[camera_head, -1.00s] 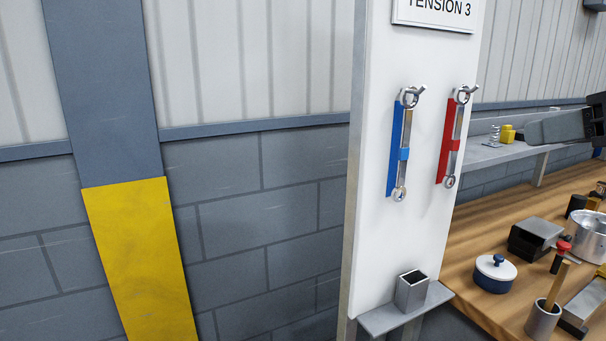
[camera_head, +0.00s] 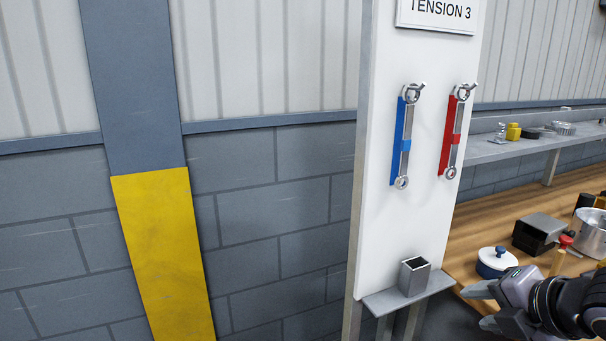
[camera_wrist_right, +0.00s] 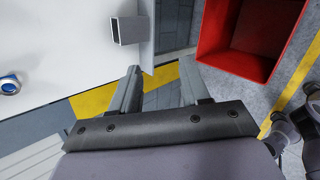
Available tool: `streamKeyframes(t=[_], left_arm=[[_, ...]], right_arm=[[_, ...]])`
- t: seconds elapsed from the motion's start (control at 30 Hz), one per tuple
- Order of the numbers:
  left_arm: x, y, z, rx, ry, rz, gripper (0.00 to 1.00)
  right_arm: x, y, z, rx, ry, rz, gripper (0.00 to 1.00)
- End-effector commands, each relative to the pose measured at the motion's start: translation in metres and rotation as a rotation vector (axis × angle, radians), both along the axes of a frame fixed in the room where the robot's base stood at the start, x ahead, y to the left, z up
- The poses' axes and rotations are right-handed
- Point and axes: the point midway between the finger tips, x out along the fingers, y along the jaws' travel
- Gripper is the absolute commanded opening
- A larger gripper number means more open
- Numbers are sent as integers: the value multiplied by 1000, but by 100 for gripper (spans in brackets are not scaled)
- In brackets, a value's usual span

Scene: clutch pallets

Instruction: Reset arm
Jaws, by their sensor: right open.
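My right gripper (camera_head: 476,306) is at the lower right of the head view, in front of the workbench edge and to the right of the small ledge. Its two fingers point left and stand apart with nothing between them.
A white panel (camera_head: 427,225) holds a blue-marked wrench (camera_head: 407,140) and a red-marked wrench (camera_head: 456,135). A square metal cup (camera_head: 414,278) stands on its ledge. The wooden bench (camera_head: 490,220) carries a lidded pot (camera_head: 494,264) and other items. A red bin (camera_wrist_right: 240,60) is below.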

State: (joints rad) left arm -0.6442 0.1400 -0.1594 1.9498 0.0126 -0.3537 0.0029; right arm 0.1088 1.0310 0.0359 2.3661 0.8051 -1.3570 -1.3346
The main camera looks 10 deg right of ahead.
Motion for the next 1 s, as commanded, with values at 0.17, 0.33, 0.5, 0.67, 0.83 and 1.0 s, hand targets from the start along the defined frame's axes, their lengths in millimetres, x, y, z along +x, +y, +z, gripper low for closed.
streamKeyframes(t=[0.17, 0.33, 0.5, 0.67, 0.83, 1.0], left_arm=[[0, 0, 0, 0, 1, 0, 0], [-1, 0, -1, 0, 3, 1, 0], [-2, 0, -1, 0, 4, 1, 0], [-2, 0, -1, 0, 5, 1, 0], [-3, 0, -1, 0, 6, 1, 0], [-3, 0, -2, 1, 7, 1, 0]], right_arm=[[-30, 27, -78, 291, 145, -280, 46], [-70, 50, -136, 533, 271, -604, 46], [-117, 73, -179, 735, 374, -963, 46], [-157, 89, -204, 864, 432, -1275, 46], [-197, 103, -220, 955, 462, -1590, 46], [-170, 107, -242, 1044, 399, -1495, 46]])
